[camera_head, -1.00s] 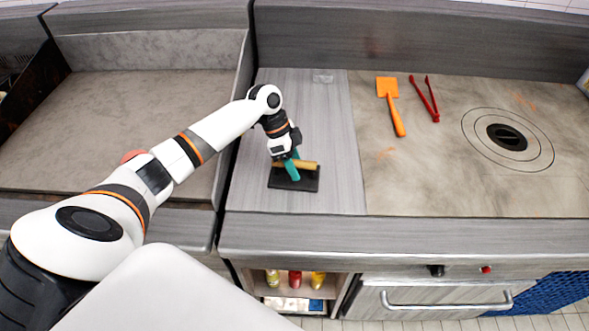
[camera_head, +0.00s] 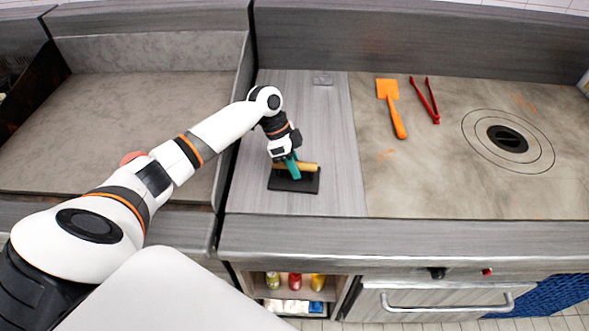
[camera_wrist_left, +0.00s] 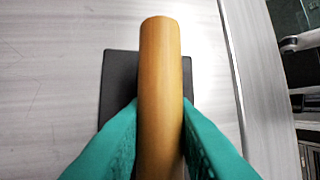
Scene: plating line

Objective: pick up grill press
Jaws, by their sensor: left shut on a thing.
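The grill press is a flat black plate (camera_head: 280,184) with a tan wooden handle (camera_head: 311,167) on top. It sits on the grey counter strip left of the griddle. My left gripper (camera_head: 293,172) reaches down from above with its teal fingers shut around the handle. In the left wrist view the handle (camera_wrist_left: 160,70) runs between the two teal fingers (camera_wrist_left: 160,140), and the dark plate (camera_wrist_left: 120,80) lies beneath on the counter. I cannot tell any gap between plate and counter. My right gripper is not in view.
An orange spatula (camera_head: 392,105) and red tongs (camera_head: 427,100) lie on the griddle surface (camera_head: 430,180) to the right. A round burner cover (camera_head: 508,139) is further right. Several bottles (camera_head: 295,281) stand on a shelf below.

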